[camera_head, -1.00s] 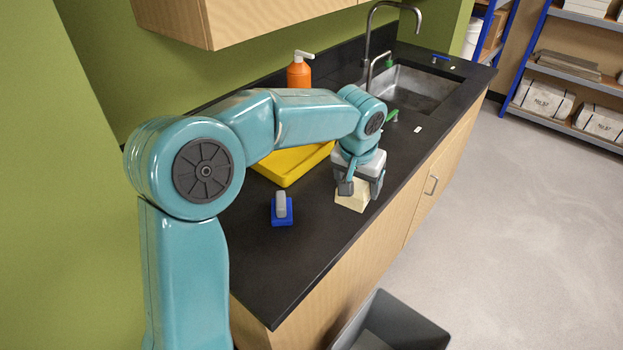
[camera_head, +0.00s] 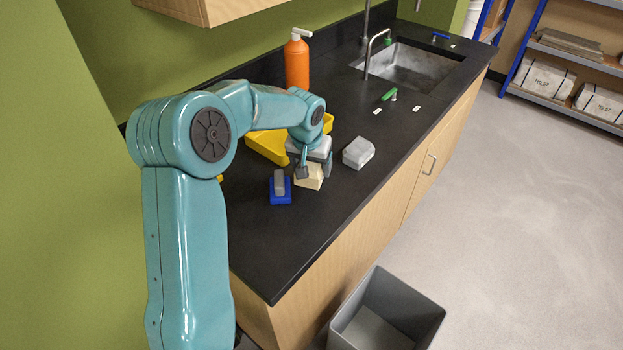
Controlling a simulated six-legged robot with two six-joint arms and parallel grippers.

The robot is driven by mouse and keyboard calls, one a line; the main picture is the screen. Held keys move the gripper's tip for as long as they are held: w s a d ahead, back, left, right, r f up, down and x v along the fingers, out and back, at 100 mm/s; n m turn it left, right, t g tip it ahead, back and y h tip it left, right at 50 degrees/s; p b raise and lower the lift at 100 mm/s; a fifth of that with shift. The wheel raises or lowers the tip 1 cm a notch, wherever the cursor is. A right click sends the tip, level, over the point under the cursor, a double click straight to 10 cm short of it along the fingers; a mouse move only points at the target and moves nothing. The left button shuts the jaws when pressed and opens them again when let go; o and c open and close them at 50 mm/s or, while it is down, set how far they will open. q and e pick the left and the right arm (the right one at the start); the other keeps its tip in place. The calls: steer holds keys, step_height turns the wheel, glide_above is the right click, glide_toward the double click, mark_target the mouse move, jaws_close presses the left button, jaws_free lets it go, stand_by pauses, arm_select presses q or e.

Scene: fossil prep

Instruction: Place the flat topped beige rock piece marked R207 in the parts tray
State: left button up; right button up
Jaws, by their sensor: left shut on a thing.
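My left gripper (camera_head: 315,172) is shut on a beige rock piece (camera_head: 311,179), just in front of the yellow parts tray (camera_head: 267,147). The rock's lower part shows below the fingers; no marking on it can be read. I cannot tell whether it touches the counter. The tray is partly hidden behind my left arm and gripper. My right gripper is not in view.
A blue block with a grey top (camera_head: 280,188) lies close left of the held rock. A grey rock (camera_head: 358,153) sits to the right. An orange pump bottle (camera_head: 297,62) stands behind. A grey bin (camera_head: 386,310) is below the counter edge. The front counter is clear.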

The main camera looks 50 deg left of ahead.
mark_target(312, 192)
arm_select(q)
step_height(312, 192, down, 6)
steer(key=shift+w+r, duration=0.1)
steer(key=shift+r, duration=0.1)
stand_by(0.3)
steer(key=o, duration=1.4)
steer(key=shift+f, duration=0.2)
